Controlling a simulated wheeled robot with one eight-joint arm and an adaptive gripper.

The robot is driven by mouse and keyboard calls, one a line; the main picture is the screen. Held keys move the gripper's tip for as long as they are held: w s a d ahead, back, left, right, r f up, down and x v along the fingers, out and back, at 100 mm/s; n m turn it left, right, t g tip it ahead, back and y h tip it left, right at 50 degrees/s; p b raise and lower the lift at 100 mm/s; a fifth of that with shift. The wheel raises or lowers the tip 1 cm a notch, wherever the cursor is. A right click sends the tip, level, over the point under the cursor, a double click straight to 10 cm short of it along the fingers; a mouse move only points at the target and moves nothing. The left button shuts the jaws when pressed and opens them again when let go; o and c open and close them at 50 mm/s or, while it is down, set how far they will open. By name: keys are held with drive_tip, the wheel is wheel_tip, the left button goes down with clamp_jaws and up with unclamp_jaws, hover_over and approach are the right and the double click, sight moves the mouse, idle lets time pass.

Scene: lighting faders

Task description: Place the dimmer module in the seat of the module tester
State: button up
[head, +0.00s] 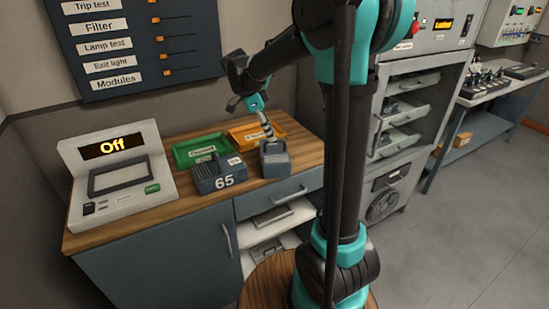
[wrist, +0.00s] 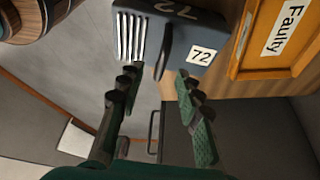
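The module tester (head: 122,208) stands at the left end of the wooden counter, its display reading "Off". Its seat (head: 119,176) is a dark-framed recess and looks empty. A grey module marked 65 (head: 221,182) stands on the counter right of the tester. A second grey module (head: 275,166) stands further right; the wrist view shows it marked 72 (wrist: 187,28), with a dark handle and pale vents. I cannot tell which is the dimmer module. My gripper (head: 267,129) is above the second module. In the wrist view my gripper (wrist: 155,78) is open and empty, its fingers apart from the handle.
A green tray (head: 184,158) and an orange tray (head: 241,137), labelled "Faulty" in the wrist view (wrist: 263,70), lie behind the modules. A dark wall panel (head: 120,75) with labelled sliders hangs above. A cabinet with open drawers (head: 404,113) stands right of the counter.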

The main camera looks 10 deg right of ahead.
sight(275, 142)
drive_tip(key=shift+x, duration=2.75)
drive_tip(key=shift+w, duration=0.1)
clamp_jaws()
